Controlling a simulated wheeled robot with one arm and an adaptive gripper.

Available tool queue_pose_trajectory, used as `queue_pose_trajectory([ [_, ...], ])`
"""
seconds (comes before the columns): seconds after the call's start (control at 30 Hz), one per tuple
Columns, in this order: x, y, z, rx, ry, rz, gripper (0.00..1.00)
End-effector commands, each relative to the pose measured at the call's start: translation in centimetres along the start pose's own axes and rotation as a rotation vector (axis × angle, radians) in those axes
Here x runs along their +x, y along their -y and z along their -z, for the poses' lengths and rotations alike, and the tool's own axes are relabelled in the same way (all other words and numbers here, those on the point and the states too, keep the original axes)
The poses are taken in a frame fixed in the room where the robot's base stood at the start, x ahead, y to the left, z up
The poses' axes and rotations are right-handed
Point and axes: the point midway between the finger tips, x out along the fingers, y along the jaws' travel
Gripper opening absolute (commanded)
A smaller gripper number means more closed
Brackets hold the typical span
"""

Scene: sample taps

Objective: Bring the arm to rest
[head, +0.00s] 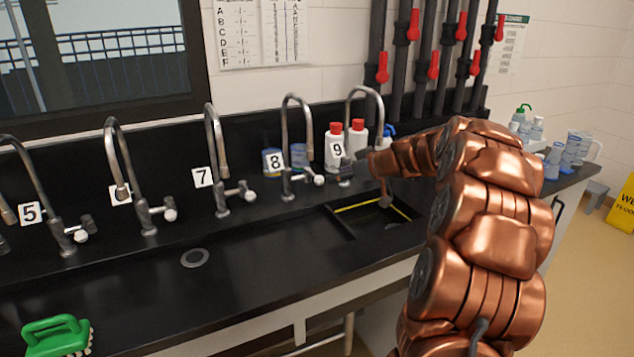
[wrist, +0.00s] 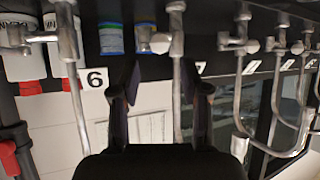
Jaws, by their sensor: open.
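My copper arm (head: 490,215) rises at the right of the head view and bends left over the sink. My gripper (head: 364,168) is at its far end, close to the tap beside the 9 label (head: 338,149); the arm hides part of this area. In the upside-down wrist view, my gripper (wrist: 168,80) has its two dark fingers spread apart with nothing held. A metal tap pipe (wrist: 181,110) shows between the fingers in that picture; I cannot tell its depth or whether anything touches.
A row of curved taps (head: 112,150) runs along the black counter (head: 120,285). White bottles with red caps (head: 334,150) stand behind. A sink basin (head: 350,215) lies below the arm. A green brush (head: 58,334) is front left. Jugs (head: 575,148) stand right.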

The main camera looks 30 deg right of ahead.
Motion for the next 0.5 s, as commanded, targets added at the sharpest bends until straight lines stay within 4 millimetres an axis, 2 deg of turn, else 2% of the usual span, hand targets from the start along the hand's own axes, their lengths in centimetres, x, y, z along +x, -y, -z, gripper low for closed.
queue_pose_trajectory([
  [0.37,0.0,0.0,0.0,0.000,0.001,0.000,0.46],
  [0.43,0.1,0.5,0.1,0.002,0.005,0.008,0.46],
  [0.5,0.2,1.9,0.5,0.008,0.018,0.029,0.46],
])
